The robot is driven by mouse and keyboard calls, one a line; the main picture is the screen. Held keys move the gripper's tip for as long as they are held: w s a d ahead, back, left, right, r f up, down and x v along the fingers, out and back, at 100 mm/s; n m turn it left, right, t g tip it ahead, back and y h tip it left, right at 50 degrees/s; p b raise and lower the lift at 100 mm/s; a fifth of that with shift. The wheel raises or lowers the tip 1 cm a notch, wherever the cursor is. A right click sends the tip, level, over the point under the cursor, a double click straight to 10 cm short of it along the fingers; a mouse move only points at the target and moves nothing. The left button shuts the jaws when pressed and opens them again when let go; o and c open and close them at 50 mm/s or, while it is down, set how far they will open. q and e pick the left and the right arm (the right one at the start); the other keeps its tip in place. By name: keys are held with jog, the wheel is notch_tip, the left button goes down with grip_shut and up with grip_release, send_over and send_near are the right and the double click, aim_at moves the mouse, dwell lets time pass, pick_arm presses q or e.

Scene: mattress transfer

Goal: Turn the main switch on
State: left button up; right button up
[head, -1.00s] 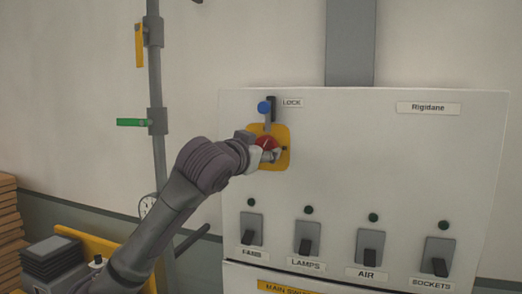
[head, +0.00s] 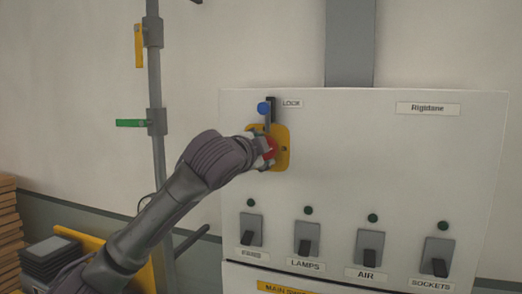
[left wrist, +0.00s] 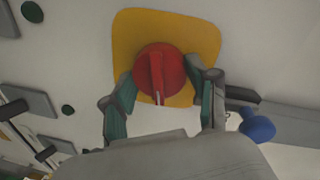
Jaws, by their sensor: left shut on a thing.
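The main switch is a red rotary knob (head: 271,147) on a yellow plate (head: 283,157) at the upper left of the white panel. My left gripper (head: 266,150) is at the knob and partly hides it in the head view. In the left wrist view, the fingers of the left gripper (left wrist: 163,82) are on both sides of the red knob (left wrist: 157,72), shut on it. The knob's raised grip bar with a white mark runs nearly upright in that view. A blue-knobbed lever (head: 264,108), labelled LOCK, is just above the plate. My right gripper is not in view.
The white panel (head: 400,150) has several grey switches along its bottom, labelled FANS, LAMPS, AIR and SOCKETS, with dark green lamps above. A grey pipe (head: 155,80) with yellow and green handles stands to the left. The panel's middle right is clear.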

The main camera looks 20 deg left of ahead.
pick_arm(q)
jog(key=shift+r+m, duration=0.2)
jog(key=shift+m, duration=0.3)
jog(key=o, duration=1.1)
jog(key=shift+o, duration=0.4)
jog(key=shift+d+f, duration=0.1)
jog(key=s+r, duration=0.1)
jog(key=s, duration=1.1)
jog(key=shift+a, duration=0.3)
jog(key=shift+r, duration=0.1)
